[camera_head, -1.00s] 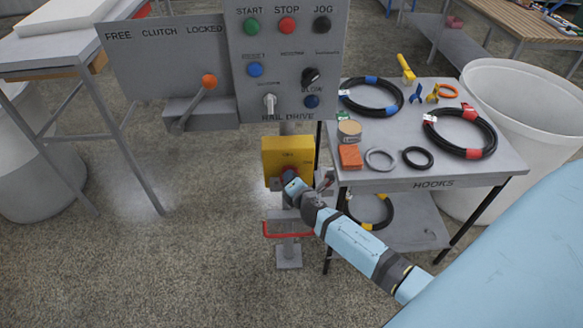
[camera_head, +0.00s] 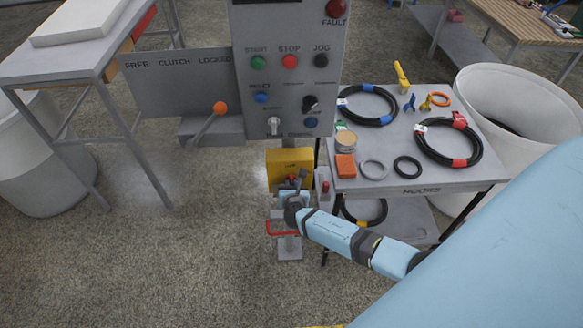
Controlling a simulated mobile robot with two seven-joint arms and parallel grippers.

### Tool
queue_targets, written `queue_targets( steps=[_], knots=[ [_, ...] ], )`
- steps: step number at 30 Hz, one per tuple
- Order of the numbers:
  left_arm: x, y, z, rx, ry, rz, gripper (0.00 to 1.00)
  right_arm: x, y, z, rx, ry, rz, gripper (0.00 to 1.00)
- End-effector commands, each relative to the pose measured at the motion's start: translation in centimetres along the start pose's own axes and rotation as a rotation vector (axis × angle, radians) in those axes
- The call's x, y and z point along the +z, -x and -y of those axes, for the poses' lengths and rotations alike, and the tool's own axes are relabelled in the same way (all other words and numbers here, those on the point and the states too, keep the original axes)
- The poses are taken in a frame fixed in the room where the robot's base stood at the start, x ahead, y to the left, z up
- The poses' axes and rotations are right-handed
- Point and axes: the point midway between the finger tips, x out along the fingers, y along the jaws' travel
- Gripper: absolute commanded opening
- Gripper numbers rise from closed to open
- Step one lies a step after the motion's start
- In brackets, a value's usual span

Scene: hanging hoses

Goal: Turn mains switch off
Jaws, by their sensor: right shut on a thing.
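The mains switch is a yellow box (camera_head: 289,160) low on the post under the grey control panel (camera_head: 285,85). A small red part shows at its lower front, where its knob sits. My right gripper (camera_head: 292,182) is at this lower front, shut on the switch knob. The fingers and wrist hide most of the knob, so its exact angle cannot be told. My right arm reaches in from the lower right. My left gripper is not in view.
A grey table (camera_head: 415,182) with hoses, rings and an orange block (camera_head: 345,167) stands close to the right of my wrist. A small grey box with a red button (camera_head: 325,186) is just right of the gripper. An orange-knobbed clutch lever (camera_head: 220,108) is at the left.

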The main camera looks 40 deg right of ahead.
Motion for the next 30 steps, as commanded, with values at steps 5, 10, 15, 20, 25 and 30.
queue_targets(
  steps=[5,10,15,20,25,30],
  knots=[
    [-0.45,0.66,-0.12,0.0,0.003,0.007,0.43,0.16,0.06,-0.12,-0.03,0.074,0.0,0.0],
    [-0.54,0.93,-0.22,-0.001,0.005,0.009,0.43,0.03,0.02,-0.06,-0.047,0.111,0.0,0.0],
    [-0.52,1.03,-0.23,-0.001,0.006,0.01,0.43,-0.03,-0.01,-0.07,-0.052,0.125,0.0,0.0],
    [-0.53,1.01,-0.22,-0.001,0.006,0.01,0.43,-0.06,-0.02,-0.06,-0.053,0.127,0.0,0.0],
    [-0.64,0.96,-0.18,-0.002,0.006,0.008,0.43,-0.06,-0.02,-0.05,-0.052,0.127,0.0,0.0],
    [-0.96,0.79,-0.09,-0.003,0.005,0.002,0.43,-0.06,-0.01,-0.06,-0.052,0.126,0.0,0.26]
  ],
)
